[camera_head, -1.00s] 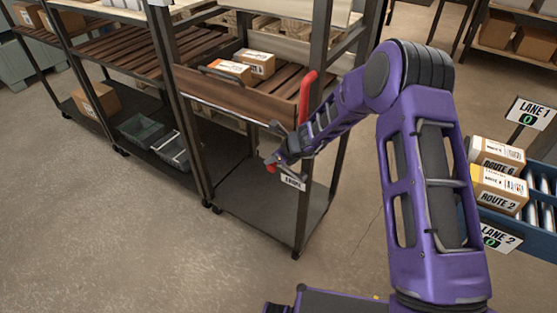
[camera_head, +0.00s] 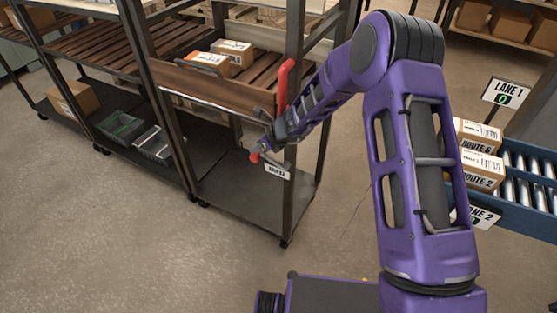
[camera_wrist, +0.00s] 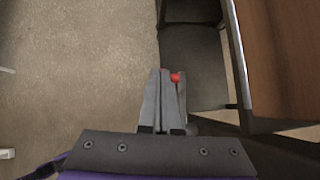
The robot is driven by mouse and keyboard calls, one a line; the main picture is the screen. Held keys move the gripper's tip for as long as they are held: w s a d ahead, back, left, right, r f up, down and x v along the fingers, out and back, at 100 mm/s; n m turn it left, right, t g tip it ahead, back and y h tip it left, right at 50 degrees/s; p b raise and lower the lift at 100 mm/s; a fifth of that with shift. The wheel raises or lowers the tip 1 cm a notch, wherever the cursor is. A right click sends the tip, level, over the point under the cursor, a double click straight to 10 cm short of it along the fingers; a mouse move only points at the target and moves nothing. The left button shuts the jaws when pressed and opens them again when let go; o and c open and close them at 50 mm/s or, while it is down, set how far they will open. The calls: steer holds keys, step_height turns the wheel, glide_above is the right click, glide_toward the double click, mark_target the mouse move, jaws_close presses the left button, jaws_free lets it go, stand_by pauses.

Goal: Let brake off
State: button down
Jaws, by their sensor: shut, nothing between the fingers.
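A cart (camera_head: 222,96) with a dark wooden top shelf stands at the centre of the head view. A small white label (camera_head: 277,171) with dark lettering, too small to read surely, hangs at its near corner. A red knob (camera_head: 255,157) shows beside the label, close to my gripper (camera_head: 259,146). An upright red bar (camera_head: 284,82) rises at the cart's right end. In the wrist view, my gripper (camera_wrist: 163,76) has its fingers together with nothing between them. The red knob (camera_wrist: 175,77) is right at the fingertips, on their right side; whether they touch is unclear.
Boxes (camera_head: 236,53) lie on the cart's top shelf. Racks with a carton (camera_head: 75,98) and bins (camera_head: 120,126) stand left. A blue roller conveyor (camera_head: 520,205) with boxes is at right, near a Lane 1 sign (camera_head: 506,93). The floor in front is clear.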

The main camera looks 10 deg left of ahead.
steer(key=s+d+b, duration=0.3)
steer(key=s+d, duration=0.3)
steer(key=d, duration=0.4)
steer(key=shift+d+b, duration=0.25)
steer(key=shift+b, duration=0.05)
